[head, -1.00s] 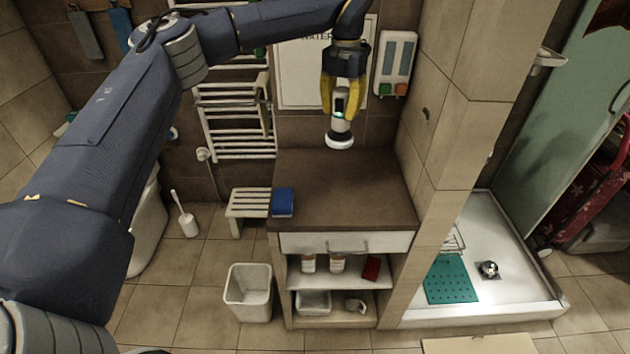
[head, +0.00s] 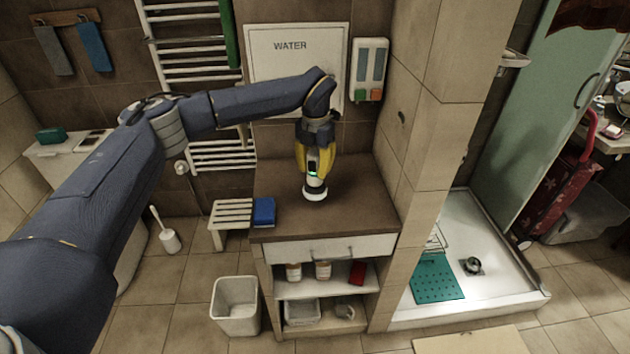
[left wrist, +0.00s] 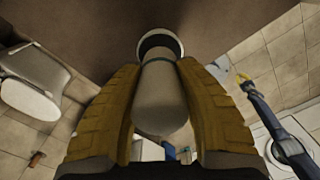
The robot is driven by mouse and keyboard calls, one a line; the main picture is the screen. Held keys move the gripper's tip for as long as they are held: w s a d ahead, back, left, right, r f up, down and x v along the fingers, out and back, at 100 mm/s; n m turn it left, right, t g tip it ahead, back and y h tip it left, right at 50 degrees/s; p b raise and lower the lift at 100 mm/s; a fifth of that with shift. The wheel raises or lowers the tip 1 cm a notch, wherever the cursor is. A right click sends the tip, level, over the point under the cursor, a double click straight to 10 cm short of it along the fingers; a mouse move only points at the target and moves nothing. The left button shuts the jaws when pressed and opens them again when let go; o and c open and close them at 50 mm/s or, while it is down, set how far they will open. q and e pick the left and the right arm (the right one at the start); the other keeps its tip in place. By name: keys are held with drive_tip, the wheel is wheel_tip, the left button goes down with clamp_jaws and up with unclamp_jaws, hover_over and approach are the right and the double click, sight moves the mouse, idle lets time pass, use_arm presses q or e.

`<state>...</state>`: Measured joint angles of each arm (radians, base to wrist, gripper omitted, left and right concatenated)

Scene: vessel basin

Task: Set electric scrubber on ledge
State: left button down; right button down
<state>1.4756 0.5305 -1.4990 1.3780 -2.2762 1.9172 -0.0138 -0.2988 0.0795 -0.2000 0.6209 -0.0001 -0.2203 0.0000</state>
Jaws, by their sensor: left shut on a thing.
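The electric scrubber (head: 314,185) is a grey-white upright tool with a green light and a wide pale round head at its lower end. My left gripper (head: 316,158) has its yellow fingers shut on the scrubber's body from above. The scrubber also shows between the fingers in the left wrist view (left wrist: 160,95). It stands nearly upright over the brown ledge top (head: 350,205) of the cabinet, with its head at or just above the surface; I cannot tell whether it touches. My right gripper (left wrist: 242,78) shows small in the left wrist view, its opening unclear.
A blue box-like object (head: 263,211) lies at the ledge's left edge. A tiled wall (head: 425,150) bounds the ledge on the right, and a WATER panel (head: 290,45) hangs behind. The front and right of the ledge top are clear.

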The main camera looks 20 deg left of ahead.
sight(315, 152)
use_arm(q)
drive_tip(key=shift+f, duration=2.4)
drive_tip(key=shift+f, duration=0.1)
drive_tip(key=c, duration=1)
unclamp_jaws()
wheel_tip(315, 152, up, 12)
drive_tip(key=shift+r, duration=0.1)
